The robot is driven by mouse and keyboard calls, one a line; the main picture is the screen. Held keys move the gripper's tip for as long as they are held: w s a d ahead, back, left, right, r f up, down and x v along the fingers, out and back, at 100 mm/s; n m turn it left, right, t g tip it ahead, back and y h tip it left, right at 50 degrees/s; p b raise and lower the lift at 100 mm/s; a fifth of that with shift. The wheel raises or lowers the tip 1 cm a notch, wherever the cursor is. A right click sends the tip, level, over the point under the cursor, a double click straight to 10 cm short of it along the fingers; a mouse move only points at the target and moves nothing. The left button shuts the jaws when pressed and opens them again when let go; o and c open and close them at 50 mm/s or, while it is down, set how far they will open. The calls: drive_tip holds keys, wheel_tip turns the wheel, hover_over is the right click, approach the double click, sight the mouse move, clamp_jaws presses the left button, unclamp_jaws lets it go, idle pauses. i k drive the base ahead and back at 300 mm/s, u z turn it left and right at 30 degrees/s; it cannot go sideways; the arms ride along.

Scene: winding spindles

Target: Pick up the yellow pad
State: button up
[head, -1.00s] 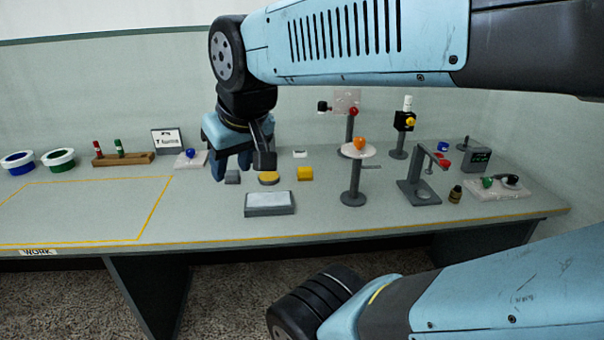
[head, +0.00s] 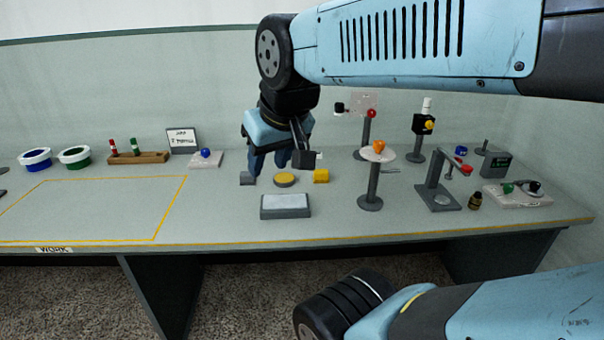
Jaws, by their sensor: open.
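A low round pad with a yellow top (head: 285,179) lies on the bench, just below and right of my gripper in the picture. A small yellow block (head: 321,176) sits to its right; I take the round one as the pad. My gripper (head: 268,167) points down with its blue fingers apart and nothing seen between them. It appears above or behind the pad; the exact height and gap cannot be told. The camera-like dark part on my wrist hangs in front, right of the fingers.
A grey block (head: 247,179) sits left of the pad, and a grey tray with a pale top (head: 286,205) in front. A stand with a white disc and orange piece (head: 377,152) rises to the right. A yellow-outlined area (head: 90,208) at left is clear.

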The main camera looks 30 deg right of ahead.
sight(320, 176)
drive_tip(key=u, duration=0.05)
drive_tip(key=i, duration=1)
drive_tip(key=z, duration=0.1)
